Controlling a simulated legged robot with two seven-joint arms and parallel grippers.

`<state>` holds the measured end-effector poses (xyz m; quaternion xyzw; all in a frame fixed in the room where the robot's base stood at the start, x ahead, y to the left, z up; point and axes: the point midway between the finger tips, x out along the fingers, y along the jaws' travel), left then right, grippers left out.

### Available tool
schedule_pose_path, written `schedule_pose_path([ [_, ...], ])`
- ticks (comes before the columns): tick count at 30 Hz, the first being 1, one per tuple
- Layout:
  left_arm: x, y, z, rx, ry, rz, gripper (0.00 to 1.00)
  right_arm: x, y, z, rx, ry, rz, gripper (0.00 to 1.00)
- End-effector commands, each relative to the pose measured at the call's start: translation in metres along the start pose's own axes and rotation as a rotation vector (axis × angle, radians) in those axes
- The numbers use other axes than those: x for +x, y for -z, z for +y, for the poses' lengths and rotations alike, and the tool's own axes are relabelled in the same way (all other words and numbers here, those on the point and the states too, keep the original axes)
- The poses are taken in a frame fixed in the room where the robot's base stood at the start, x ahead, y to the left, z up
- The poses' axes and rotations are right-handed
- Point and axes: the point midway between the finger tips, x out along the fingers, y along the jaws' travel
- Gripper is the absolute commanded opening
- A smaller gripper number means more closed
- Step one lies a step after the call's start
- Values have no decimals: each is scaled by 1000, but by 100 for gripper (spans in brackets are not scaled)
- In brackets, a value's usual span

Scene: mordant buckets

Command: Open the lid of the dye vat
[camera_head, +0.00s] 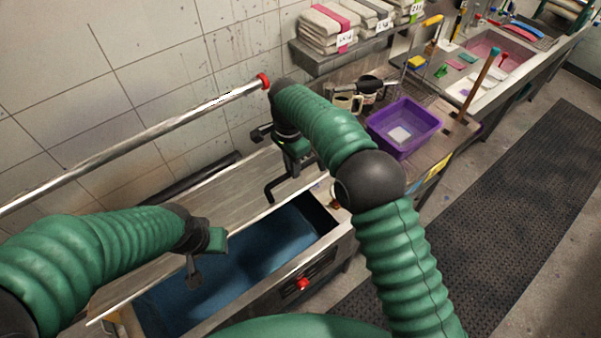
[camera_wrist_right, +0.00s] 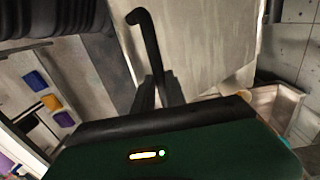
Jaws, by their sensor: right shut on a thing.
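The dye vat (camera_head: 318,262) stands low in the head view, with dark blue dye (camera_head: 245,262) showing inside. Its grey lid (camera_head: 225,190) is partly open and lies along the wall side, its pale front edge above the opening. My right gripper (camera_head: 287,168) is over the lid's right end, shut on the black bent handle (camera_head: 272,190). In the right wrist view the handle (camera_wrist_right: 147,38) rises from between the fingers (camera_wrist_right: 160,90), against the lid (camera_wrist_right: 205,45). My left gripper (camera_head: 196,268) hangs over the vat opening; its finger gap is not clear.
A metal rail (camera_head: 140,138) with a red end runs along the tiled wall. A purple tub (camera_head: 405,128) and mugs (camera_head: 347,103) stand on the bench right of the vat. A red knob (camera_head: 303,284) is on the vat's front. Dark matting (camera_head: 500,190) covers the floor at right.

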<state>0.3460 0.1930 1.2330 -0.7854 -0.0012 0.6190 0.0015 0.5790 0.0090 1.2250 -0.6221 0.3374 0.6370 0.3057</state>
Motion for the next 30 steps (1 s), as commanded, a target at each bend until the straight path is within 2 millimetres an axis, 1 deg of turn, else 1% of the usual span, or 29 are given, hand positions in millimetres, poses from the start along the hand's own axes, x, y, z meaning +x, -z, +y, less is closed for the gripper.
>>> schedule_pose_path([
  [1, -6, 1, 0, 0, 0, 0, 36, -4, -3, -6, -4, 9, -3, 0],
  [4, -8, 2, 0, 0, 0, 0, 36, -6, -3, -9, -4, 11, -3, 0],
  [15, -7, 2, 0, 0, 0, 0, 36, -5, -4, -10, -4, 10, -4, 0],
  [16, -7, 2, 0, 0, 0, 0, 36, -5, -4, -10, -4, 10, -4, 19],
  [20, -7, 2, 0, 0, 0, 0, 36, -5, -4, -10, -3, 8, -3, 36],
  [21, -7, 2, 0, 0, 0, 0, 36, -5, -3, -9, -3, 7, -3, 38],
  [30, -7, 2, 0, 0, 0, 0, 36, -7, -2, -7, -2, 8, -2, 38],
])
